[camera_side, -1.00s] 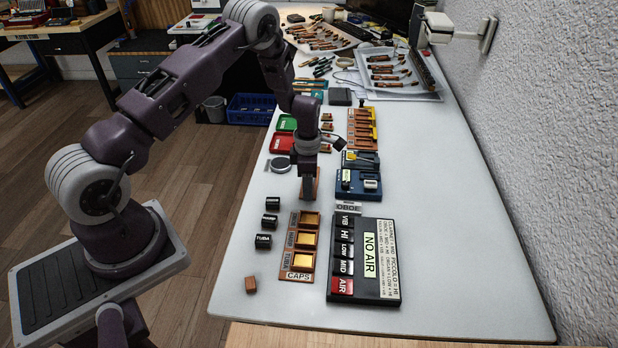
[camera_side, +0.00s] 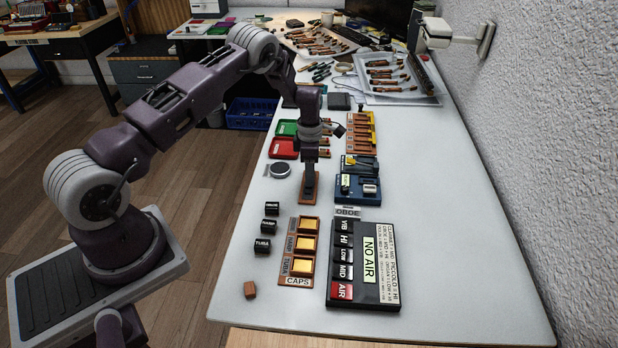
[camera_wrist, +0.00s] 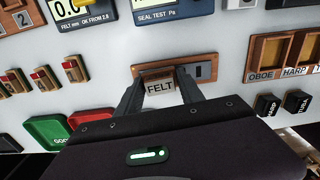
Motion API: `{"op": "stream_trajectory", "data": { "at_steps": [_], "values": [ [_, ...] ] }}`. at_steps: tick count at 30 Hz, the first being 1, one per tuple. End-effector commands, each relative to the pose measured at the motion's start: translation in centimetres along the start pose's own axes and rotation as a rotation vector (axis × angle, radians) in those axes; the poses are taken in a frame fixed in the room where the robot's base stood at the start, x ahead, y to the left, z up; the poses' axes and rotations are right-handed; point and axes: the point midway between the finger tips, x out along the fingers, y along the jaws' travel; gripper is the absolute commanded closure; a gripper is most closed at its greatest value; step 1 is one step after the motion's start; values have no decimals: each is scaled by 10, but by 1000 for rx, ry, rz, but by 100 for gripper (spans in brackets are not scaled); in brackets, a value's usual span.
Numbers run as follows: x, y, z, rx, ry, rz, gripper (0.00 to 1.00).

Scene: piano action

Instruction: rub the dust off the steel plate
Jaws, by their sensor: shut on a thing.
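My gripper (camera_wrist: 160,92) is shut on a small felt block (camera_wrist: 160,87) with a "FELT" label, one finger on each side. The block is at a brown wooden board with a grey steel plate (camera_wrist: 203,71) set in it. The block and fingers hide part of the board; I cannot tell whether the felt touches the steel. In the side view my gripper (camera_side: 309,190) is pointing down over the same board (camera_side: 309,201). Dust on the plate is too small to make out.
Blue testers (camera_side: 358,187) stand close to the right of the board. The caps rack (camera_side: 298,266), black caps and NO AIR box (camera_side: 364,265) are in front. The table's right side is clear.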

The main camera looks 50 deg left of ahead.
Motion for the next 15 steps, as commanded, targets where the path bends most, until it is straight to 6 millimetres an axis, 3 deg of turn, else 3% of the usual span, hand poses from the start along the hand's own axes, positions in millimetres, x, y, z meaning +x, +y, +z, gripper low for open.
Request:
{"op": "stream_trajectory", "data": {
  "at_steps": [5, 7, 15],
  "values": [
    [-2, 9, 0, 1, 1, 0, 99],
    [-22, 10, 1, 1, -2, 4, 99],
    [-47, 9, 1, 0, -1, 2, 99]
  ]
}}
